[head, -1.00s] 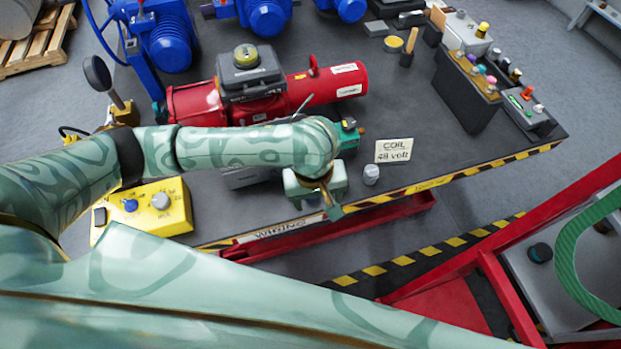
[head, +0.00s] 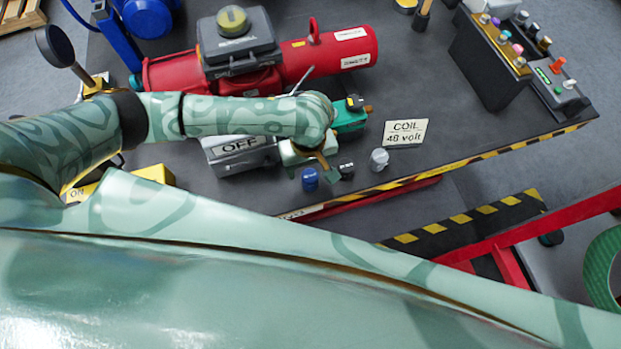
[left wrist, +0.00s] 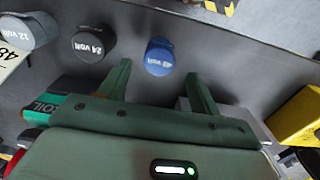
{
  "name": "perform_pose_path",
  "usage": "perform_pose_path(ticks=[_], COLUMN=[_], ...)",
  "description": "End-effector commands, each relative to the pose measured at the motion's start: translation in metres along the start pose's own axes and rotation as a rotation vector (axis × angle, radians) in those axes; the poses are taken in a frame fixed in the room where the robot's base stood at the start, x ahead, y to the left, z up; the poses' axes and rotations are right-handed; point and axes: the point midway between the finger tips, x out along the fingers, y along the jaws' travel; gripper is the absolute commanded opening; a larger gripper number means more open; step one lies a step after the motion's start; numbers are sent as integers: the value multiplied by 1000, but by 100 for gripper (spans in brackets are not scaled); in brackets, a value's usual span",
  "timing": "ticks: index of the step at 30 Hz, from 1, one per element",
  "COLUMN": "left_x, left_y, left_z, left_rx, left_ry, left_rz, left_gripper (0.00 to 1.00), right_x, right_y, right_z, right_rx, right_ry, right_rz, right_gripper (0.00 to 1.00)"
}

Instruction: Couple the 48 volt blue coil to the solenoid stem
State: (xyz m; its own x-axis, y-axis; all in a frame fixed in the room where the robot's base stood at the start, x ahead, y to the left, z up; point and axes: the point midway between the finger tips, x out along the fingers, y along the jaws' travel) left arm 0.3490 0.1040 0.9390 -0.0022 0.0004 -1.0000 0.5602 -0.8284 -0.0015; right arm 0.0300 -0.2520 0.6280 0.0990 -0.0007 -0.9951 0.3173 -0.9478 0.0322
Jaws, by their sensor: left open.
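The blue coil (head: 310,179) stands on the bench near its front edge; its printed label is hard to read in the left wrist view (left wrist: 160,57). My left gripper (left wrist: 159,70) is open and empty, its fingers pointing toward the blue coil, which shows between and just beyond the fingertips. In the head view the gripper (head: 316,165) is right beside the coil. The green solenoid valve (head: 350,120) with a brass end sits behind the gripper; I cannot make out its stem clearly. A sign (head: 405,132) reads "COIL 48 volt". My right gripper is not in view.
A dark 24 volt coil (left wrist: 93,43) and a grey 12 volt coil (left wrist: 35,28) stand beside the blue one. A grey box marked OFF (head: 240,152) is left of the gripper. The red actuator (head: 330,58) lies behind. Bench right of the sign is clear.

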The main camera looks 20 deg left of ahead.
Motion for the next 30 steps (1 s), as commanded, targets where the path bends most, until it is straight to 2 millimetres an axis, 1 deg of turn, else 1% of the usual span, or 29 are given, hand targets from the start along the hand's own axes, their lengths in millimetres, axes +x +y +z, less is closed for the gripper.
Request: perform_pose_path(ticks=[1,5,13,15,20,21,23,24,26,27,30], left_x=[5,12,55,59,56,56,56,56,56,56,56], left_y=[0,1,2,2,3,3,3,3,3,3,3], left_z=[0,1,4,4,4,4,4,4,4,4,4], left_rx=[0,0,2,1,2,2,2,2,2,2,2], left_ry=[0,0,-1,0,2,2,2,2,2,1,2], left_rz=[-1,0,-1,0,2,2,2,1,1,1,2], left_gripper=[64,64,64,64,64,61,44,33,16,12,12], right_x=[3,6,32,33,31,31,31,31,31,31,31], right_y=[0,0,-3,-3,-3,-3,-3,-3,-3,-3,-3], right_z=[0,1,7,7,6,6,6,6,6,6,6], right_rx=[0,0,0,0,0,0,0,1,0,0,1], right_ry=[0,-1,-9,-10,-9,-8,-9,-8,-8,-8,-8], right_rz=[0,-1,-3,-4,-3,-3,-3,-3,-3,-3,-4], right_gripper=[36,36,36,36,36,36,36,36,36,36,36])
